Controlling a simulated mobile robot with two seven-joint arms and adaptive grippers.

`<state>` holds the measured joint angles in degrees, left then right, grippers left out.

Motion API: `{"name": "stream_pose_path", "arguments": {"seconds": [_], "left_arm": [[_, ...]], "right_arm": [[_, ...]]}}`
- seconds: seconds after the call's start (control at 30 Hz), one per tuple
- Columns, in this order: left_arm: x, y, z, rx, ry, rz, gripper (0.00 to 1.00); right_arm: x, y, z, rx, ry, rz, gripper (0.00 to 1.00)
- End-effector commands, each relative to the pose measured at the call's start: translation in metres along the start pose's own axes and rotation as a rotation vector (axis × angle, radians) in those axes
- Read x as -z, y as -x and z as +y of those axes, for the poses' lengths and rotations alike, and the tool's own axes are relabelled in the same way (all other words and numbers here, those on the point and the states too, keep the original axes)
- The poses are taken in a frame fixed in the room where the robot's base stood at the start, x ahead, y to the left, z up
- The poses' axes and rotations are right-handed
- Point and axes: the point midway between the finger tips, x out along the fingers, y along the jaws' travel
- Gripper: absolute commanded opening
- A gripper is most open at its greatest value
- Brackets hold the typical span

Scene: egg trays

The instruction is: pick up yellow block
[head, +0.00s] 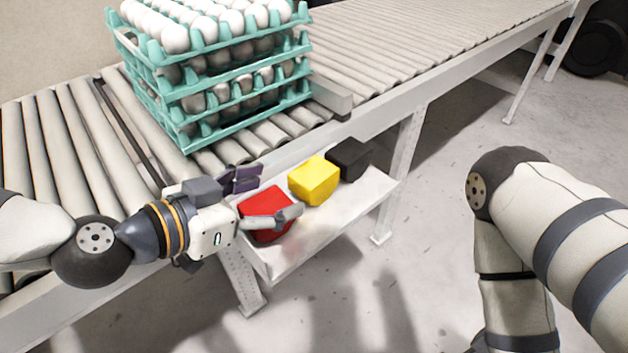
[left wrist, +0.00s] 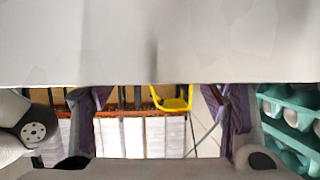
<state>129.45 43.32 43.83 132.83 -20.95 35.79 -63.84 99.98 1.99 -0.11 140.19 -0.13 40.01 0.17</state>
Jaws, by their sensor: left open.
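The yellow block (head: 314,181) sits on the narrow white shelf (head: 325,229) beside the conveyor in the head view, between a red block (head: 264,208) and a black block (head: 350,158). My left gripper (head: 262,196) is open, left of the yellow block and apart from it. Its fingers are spread on either side of the red block in the picture; I cannot tell whether they are around it or above it. Both fingers also show in the left wrist view (left wrist: 158,104), with no block seen between them. My right gripper is out of view.
A roller conveyor (head: 440,48) runs behind the shelf. A stack of teal egg trays (head: 240,98) full of white eggs stands on it. In the left wrist view a pale surface fills the top, and a thin yellow frame (left wrist: 172,104) shows beyond.

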Motion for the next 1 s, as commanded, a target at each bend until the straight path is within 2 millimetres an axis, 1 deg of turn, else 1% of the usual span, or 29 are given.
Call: {"name": "stream_pose_path", "arguments": {"seconds": [0.03, 0.1, 0.2, 0.3, 0.47, 0.5, 0.57, 0.6, 0.67, 0.7, 0.77, 1.0], "left_arm": [[-0.005, -0.011, 0.001, -0.003, 0.005, -0.005, 0.68], [-0.007, -0.025, 0.001, -0.004, 0.005, -0.005, 0.68], [-0.006, -0.039, 0.0, -0.002, 0.003, -0.004, 0.68], [-0.004, -0.043, 0.0, -0.001, 0.002, -0.002, 0.68], [-0.004, -0.043, 0.0, 0.0, 0.002, -0.002, 0.68], [-0.004, -0.043, 0.0, 0.0, 0.002, -0.002, 0.59], [-0.004, -0.042, 0.0, 0.0, 0.002, -0.002, 0.46], [-0.004, -0.042, 0.0, 0.0, 0.002, -0.002, 0.37], [-0.004, -0.042, 0.0, -0.001, 0.002, -0.002, 0.23], [-0.004, -0.042, 0.0, -0.001, 0.002, -0.003, 0.14], [-0.004, -0.042, 0.0, -0.001, 0.003, -0.003, 0.0], [-0.004, -0.042, 0.0, -0.001, 0.003, -0.003, 0.0]], "right_arm": [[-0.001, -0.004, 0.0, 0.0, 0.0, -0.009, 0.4], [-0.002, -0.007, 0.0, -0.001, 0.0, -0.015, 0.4], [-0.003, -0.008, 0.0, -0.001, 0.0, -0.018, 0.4], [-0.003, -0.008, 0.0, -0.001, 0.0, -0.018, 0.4], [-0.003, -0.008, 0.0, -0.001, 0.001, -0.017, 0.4], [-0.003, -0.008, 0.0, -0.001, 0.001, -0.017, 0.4], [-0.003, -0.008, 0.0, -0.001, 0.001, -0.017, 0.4], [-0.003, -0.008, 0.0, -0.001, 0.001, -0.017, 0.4], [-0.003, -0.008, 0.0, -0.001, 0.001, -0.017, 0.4], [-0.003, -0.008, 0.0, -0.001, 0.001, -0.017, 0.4], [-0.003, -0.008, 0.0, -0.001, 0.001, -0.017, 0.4], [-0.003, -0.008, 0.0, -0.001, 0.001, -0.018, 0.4]]}}
